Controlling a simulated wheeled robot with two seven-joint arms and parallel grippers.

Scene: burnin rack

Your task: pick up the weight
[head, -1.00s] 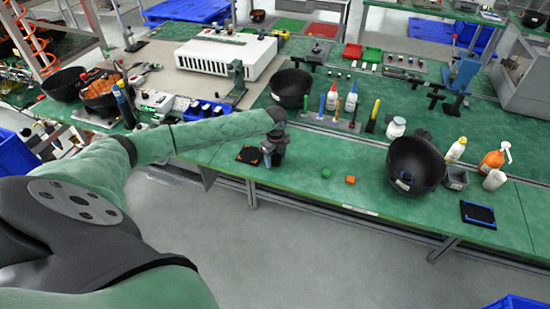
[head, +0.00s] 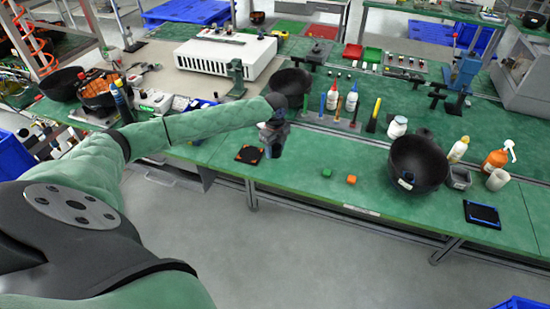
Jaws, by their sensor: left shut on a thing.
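My left gripper (head: 273,146) reaches in from the left and points down above the near edge of the green bench. It is shut on the weight, which is dark and small and hard to tell apart from the dark fingers. The gripper is just right of a black pad with orange corners (head: 249,154), and that pad looks empty. My right gripper is not in view.
A green block (head: 326,172) and an orange block (head: 351,179) lie right of the gripper. A large black bowl (head: 418,165) stands further right, near a black pad with blue edges (head: 481,214). Bottles (head: 351,99) and another black bowl (head: 291,85) stand behind.

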